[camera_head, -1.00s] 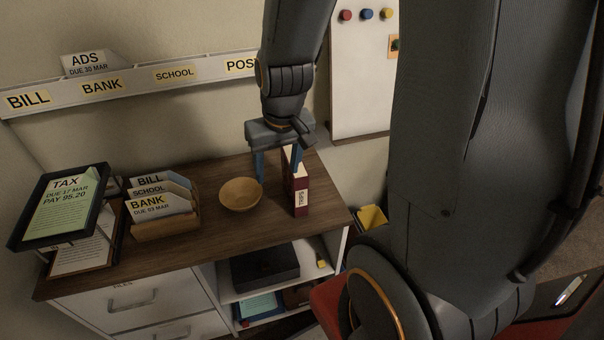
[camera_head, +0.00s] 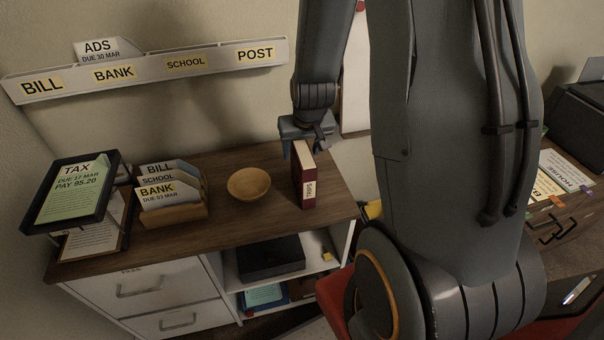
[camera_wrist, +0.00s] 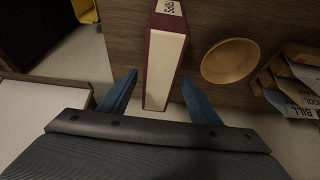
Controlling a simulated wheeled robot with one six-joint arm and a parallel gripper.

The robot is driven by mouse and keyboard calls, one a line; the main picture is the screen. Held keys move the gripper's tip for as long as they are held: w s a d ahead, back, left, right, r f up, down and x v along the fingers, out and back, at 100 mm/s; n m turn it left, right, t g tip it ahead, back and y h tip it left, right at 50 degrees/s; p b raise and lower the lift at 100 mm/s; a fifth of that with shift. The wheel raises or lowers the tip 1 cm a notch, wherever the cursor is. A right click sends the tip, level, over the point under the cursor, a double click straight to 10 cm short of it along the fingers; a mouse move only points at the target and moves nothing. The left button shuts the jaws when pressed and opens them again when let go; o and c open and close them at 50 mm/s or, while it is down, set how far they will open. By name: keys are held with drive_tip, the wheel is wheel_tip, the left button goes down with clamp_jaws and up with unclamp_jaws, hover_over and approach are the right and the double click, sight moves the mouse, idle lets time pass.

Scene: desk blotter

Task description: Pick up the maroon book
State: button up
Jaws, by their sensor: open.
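The maroon book (camera_head: 308,181) stands upright near the right end of the wooden cabinet top, with a white label on its spine. My gripper (camera_head: 304,152) is at the book's far end in the head view. In the wrist view the book (camera_wrist: 165,58) shows its pale page edge, and its near end reaches between the two blue fingertips of my gripper (camera_wrist: 160,88). The fingers are apart, one on each side of the book, with a gap visible on both sides. Nothing is held.
A wooden bowl (camera_head: 249,184) stands close to the left of the book. A wall rack (camera_head: 150,70) runs behind. The cabinet top's right edge is near the book.

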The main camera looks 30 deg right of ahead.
drive_tip(key=shift+d+f+p, duration=0.1)
drive_tip(key=shift+f+p, duration=0.2)
drive_tip(key=shift+f, duration=0.35)
drive_tip(key=shift+p+x, duration=0.35)
drive_tip(key=shift+x, duration=1.05)
drive_tip(key=shift+f, duration=0.25)
clamp_jaws()
